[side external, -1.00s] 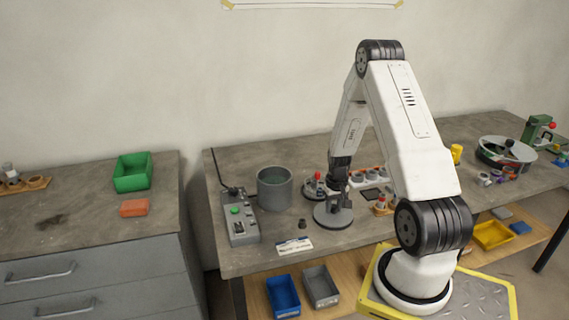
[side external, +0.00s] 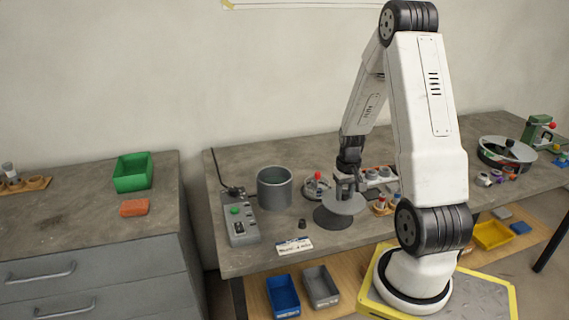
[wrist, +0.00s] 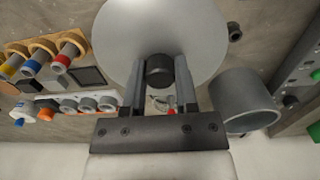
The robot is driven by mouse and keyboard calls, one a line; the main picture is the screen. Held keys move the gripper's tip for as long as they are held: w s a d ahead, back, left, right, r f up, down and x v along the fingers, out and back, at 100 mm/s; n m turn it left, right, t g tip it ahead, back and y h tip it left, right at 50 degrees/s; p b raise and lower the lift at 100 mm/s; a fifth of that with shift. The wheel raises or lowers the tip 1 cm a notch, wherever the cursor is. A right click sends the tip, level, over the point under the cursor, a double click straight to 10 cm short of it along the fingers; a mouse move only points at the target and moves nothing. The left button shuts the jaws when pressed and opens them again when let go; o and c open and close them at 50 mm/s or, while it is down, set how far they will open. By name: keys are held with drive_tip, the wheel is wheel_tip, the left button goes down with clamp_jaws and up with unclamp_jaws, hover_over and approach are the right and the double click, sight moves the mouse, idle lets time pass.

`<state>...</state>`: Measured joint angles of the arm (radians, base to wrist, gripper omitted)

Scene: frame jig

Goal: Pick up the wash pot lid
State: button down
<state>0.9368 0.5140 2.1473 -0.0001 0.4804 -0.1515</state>
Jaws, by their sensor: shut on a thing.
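The wash pot lid (side external: 344,204) is a grey disc with a dark knob. My gripper (side external: 346,188) is shut on the lid's knob and holds the lid level above the bench, with a dark shadow below it. In the wrist view the lid (wrist: 125,35) fills the top middle and the two fingers of my gripper (wrist: 160,75) stand on either side of the black knob (wrist: 160,70). The grey open wash pot (side external: 274,188) stands upright on the bench to the left of the lid; it also shows in the wrist view (wrist: 243,100).
A control box (side external: 241,224) with a green button stands left of the pot. A small dark part (side external: 302,223) and a label card (side external: 294,245) lie in front. A red-topped fixture (side external: 318,186) stands behind the lid.

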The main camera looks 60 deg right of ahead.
drive_tip(key=s+a+r, duration=0.4)
drive_tip(key=s+a, duration=0.2)
drive_tip(key=shift+s, duration=0.35)
drive_tip(key=shift+r, duration=0.2)
idle(0.5)
drive_tip(key=shift+r, duration=0.55)
